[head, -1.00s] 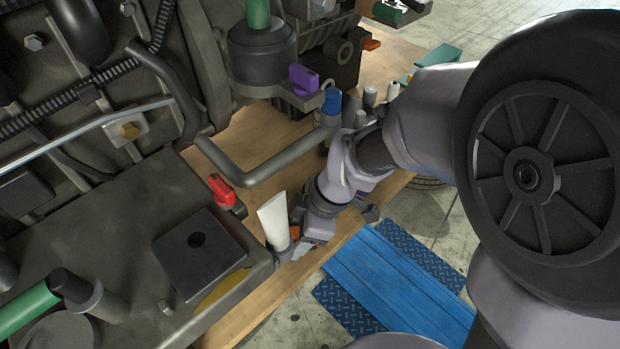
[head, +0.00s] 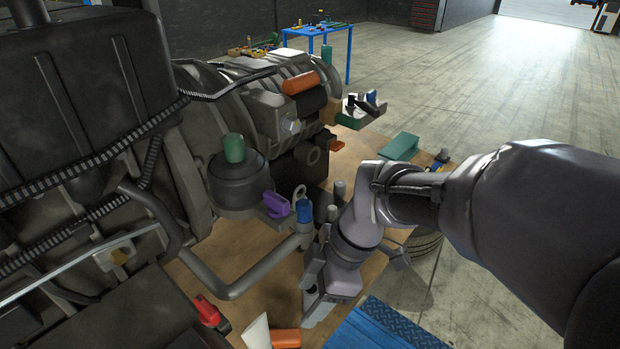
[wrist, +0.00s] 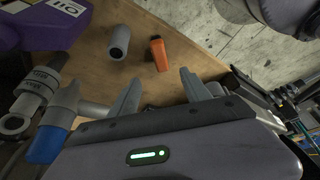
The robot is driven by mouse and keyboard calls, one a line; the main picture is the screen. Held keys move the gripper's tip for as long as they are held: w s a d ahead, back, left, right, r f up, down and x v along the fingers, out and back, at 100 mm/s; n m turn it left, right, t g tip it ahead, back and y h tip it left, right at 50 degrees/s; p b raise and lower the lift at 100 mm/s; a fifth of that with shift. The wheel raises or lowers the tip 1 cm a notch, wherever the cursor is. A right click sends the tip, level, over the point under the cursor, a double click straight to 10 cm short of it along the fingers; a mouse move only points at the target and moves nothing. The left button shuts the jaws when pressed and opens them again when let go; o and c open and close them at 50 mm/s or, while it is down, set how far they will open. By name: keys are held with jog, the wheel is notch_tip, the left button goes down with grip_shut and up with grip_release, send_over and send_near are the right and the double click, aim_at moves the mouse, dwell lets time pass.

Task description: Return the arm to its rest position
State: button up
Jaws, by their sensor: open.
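My arm reaches in from the right in the head view. My gripper (head: 314,296) points down over the wooden board, beside the engine. In the wrist view, its two fingers (wrist: 160,88) stand apart with nothing between them. An orange piece (wrist: 160,53) and a grey cylinder (wrist: 118,42) lie on the board beyond the fingertips. In the head view, a white cone-shaped piece (head: 257,332) and an orange piece (head: 286,338) are left of and below the gripper, apart from it.
The engine (head: 150,170) fills the left side, with a purple handle (head: 277,204), a blue cap (head: 304,211) and a red handle (head: 207,310) close by. A blue platform (head: 375,330) is below right. Open floor (head: 480,90) lies behind, with a blue table (head: 318,31).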

jog(key=s+d+r+m+t+h+b, duration=0.1)
jog(key=d+m, duration=0.4)
jog(key=m, duration=0.6)
jog(key=s+d+r+m+t+h+b, duration=0.1)
jog(key=s+d+m+t, duration=0.4)
jog(key=m, duration=0.7)
jog(key=shift+s+r+b, duration=0.8)
jog(key=shift+b, duration=0.15)
